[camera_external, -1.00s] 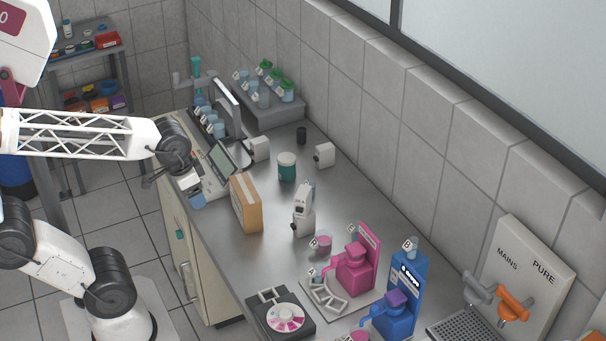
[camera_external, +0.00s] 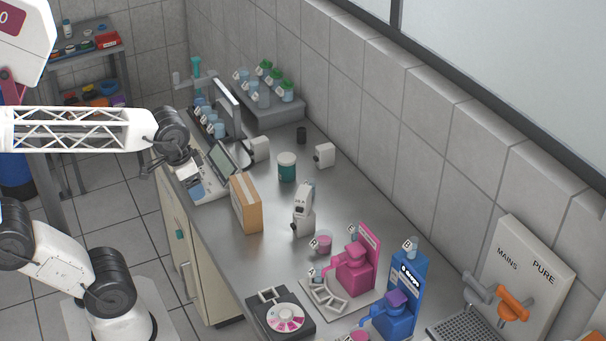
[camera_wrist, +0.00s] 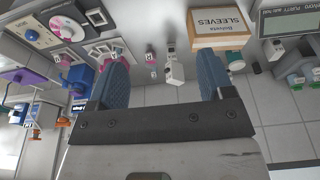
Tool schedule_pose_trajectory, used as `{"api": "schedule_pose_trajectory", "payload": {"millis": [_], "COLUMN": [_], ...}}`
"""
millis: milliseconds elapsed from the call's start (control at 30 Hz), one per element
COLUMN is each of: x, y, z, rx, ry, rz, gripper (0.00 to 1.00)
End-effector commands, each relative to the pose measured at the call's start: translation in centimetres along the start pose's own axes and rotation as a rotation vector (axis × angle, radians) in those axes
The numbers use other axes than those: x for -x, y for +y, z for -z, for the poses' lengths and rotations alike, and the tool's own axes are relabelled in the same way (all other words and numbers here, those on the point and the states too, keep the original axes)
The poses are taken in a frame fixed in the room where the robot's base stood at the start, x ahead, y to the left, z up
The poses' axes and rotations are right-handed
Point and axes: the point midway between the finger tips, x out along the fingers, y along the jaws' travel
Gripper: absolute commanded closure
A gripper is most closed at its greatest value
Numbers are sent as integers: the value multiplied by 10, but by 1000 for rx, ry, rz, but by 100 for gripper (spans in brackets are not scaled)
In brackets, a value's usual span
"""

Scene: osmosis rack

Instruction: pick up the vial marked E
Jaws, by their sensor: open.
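In the external view my gripper (camera_external: 195,189) is beside the left edge of the bench, left of the cardboard box; it is small there. In the wrist view its two blue fingers (camera_wrist: 162,58) are apart with nothing between them. Small tagged vials stand in several places. Blue ones (camera_external: 213,122) stand in a row by the screen, and green-capped ones (camera_external: 275,81) are on the raised shelf. A pink container (camera_external: 321,244) with a tag stands near the pink machine. The letters are mostly too small to read, so I cannot tell which vial is E.
The cardboard box (camera_external: 246,204) stands near the front bench edge. The white device (camera_external: 303,211), pink machine (camera_external: 357,264), blue machine (camera_external: 401,296) and dark round-dial device (camera_external: 281,313) stand further right. A teal jar (camera_external: 287,167) is behind the box. Bare bench (camera_external: 348,196) lies toward the wall.

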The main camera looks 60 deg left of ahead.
Motion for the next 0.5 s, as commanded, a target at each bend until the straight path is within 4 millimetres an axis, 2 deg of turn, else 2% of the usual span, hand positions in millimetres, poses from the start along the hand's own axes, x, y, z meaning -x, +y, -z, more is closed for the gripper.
{"api": "schedule_pose_trajectory", "payload": {"millis": [100,333,500], "x": [22,19,19], "y": [0,6,13], "z": [6,22,44], "rx": [0,84,185], "ry": [2,-37,-82], "rz": [0,-47,-100], "gripper": [26,26,26]}}
